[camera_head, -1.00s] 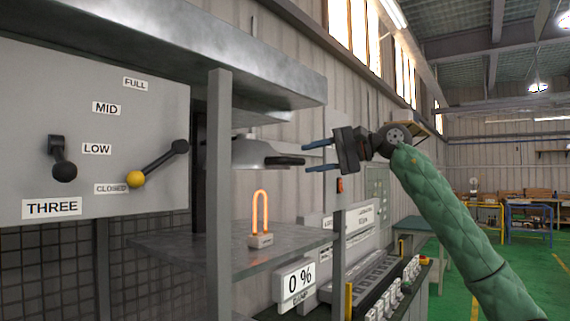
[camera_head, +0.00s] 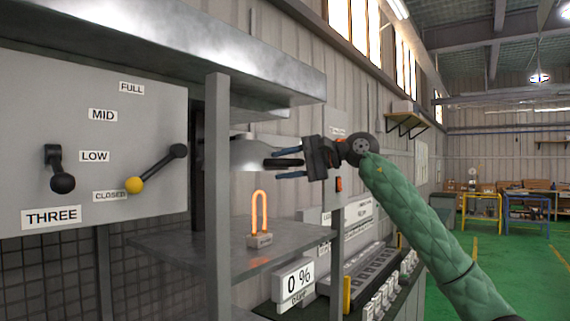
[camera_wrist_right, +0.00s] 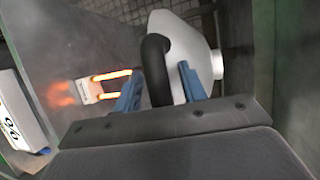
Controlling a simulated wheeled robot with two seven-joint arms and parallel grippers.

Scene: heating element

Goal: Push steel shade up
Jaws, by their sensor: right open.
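The steel shade (camera_head: 250,153) hangs above the shelf, beside the grey post, with its dark handle (camera_head: 284,162) pointing right. My right gripper (camera_head: 288,163) is open, with its blue fingers above and below the handle's end. In the right wrist view the black handle (camera_wrist_right: 156,68) runs between the two blue fingers (camera_wrist_right: 160,88), and the pale shade (camera_wrist_right: 192,42) lies just beyond. The glowing orange heating element (camera_head: 260,212) stands on the shelf below the shade; it also shows in the wrist view (camera_wrist_right: 108,76). My left gripper is out of view.
The grey post (camera_head: 218,190) stands left of the shade, and a metal hood (camera_head: 270,75) is above it. The shelf (camera_head: 195,245) is below. A 0 % display (camera_head: 294,283) and a switch panel (camera_head: 372,262) are at lower right. A lever panel (camera_head: 90,140) is at left.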

